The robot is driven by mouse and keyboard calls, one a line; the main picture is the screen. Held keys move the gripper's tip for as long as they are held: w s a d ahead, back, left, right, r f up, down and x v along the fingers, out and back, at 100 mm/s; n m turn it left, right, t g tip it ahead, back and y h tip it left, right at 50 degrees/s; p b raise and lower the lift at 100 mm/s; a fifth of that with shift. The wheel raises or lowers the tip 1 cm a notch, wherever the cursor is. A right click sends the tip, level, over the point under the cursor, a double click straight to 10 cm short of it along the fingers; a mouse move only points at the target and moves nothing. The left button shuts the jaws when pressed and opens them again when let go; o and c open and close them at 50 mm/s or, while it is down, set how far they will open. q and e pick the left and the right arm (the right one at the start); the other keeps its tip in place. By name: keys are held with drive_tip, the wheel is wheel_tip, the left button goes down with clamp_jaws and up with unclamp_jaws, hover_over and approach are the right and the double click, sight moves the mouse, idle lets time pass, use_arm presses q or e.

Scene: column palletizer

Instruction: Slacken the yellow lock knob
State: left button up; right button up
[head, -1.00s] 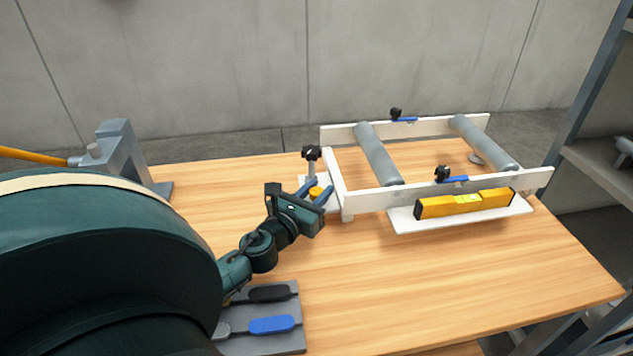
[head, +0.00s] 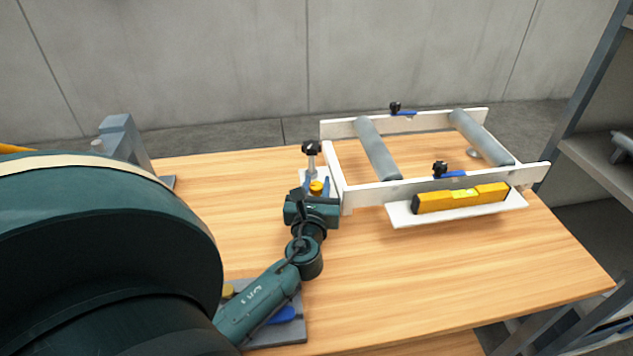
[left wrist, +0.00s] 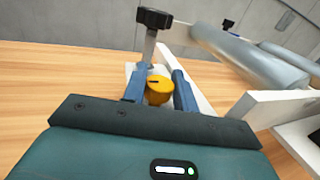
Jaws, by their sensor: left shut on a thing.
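The yellow lock knob (head: 316,187) sits on a white base plate at the left end of the white roller frame (head: 334,172). A post with a black star knob (head: 311,147) stands just behind it. My left gripper (head: 317,186) has its blue fingers on either side of the yellow knob and is shut on it. In the left wrist view the yellow knob (left wrist: 158,90) lies between the two blue fingers, with a dark mark on its top. My right gripper is not in view.
A yellow spirit level (head: 461,197) rests on a white ledge along the frame's front. Black knobs with blue levers (head: 450,174) are on the side rails. A grey tool tray (head: 290,335) lies under my left arm. The table's front right is clear.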

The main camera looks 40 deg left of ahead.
use_arm(q)
drive_tip(key=shift+f, duration=0.1)
drive_tip(key=o, duration=0.9)
drive_tip(key=shift+o, duration=0.2)
drive_tip(key=b+v, duration=0.2)
drive_tip(key=v, duration=1.1)
drive_tip(key=shift+s, duration=0.15)
drive_tip(key=shift+d, duration=0.1)
